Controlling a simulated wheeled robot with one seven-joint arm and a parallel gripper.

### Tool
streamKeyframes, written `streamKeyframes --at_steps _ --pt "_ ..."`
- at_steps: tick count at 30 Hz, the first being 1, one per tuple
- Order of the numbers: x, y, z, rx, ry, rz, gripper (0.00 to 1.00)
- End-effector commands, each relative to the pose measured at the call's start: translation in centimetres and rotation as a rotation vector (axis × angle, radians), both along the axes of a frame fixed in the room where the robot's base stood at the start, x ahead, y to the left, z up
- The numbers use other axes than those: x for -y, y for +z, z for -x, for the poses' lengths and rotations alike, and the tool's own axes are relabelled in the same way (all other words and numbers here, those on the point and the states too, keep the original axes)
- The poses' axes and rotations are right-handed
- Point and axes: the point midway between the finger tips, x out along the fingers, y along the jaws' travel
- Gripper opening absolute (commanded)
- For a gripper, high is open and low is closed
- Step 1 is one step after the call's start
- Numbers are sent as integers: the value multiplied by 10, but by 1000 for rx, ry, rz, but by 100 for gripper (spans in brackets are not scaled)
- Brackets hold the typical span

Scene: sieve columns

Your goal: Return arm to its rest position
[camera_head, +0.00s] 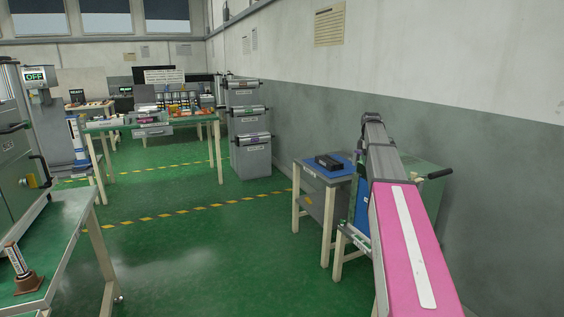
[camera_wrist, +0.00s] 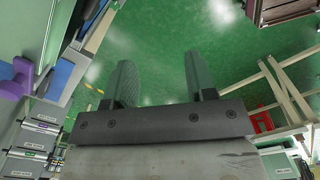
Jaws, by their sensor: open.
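My gripper (camera_wrist: 157,80) shows in the wrist view with its two dark fingers well apart. Nothing is between them; only green floor shows beyond. In the head view my pink and grey arm (camera_head: 408,235) stretches up the right side, in front of a small table by the wall. The fingertips cannot be made out in the head view.
A small table with a blue top (camera_head: 343,172) carries a dark block (camera_head: 328,162) beside my arm. Grey cabinets (camera_head: 250,158) stand by the wall. A green workbench (camera_head: 110,124) is at the back, a metal table (camera_head: 60,232) at left. Open floor lies between them.

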Motion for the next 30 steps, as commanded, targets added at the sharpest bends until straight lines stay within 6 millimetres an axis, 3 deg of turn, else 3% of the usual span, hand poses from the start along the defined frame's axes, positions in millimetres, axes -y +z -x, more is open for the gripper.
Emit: streamKeyframes --at_steps 8,12,18,24,30 --pt "-55 -106 72 -4 -292 0 51" --pt "-86 -164 119 -3 -490 0 51" --pt "-126 -233 194 -1 -771 0 51" --pt "-159 -286 275 0 -1050 -1 51" --pt "-179 -317 335 3 -1268 -3 51"
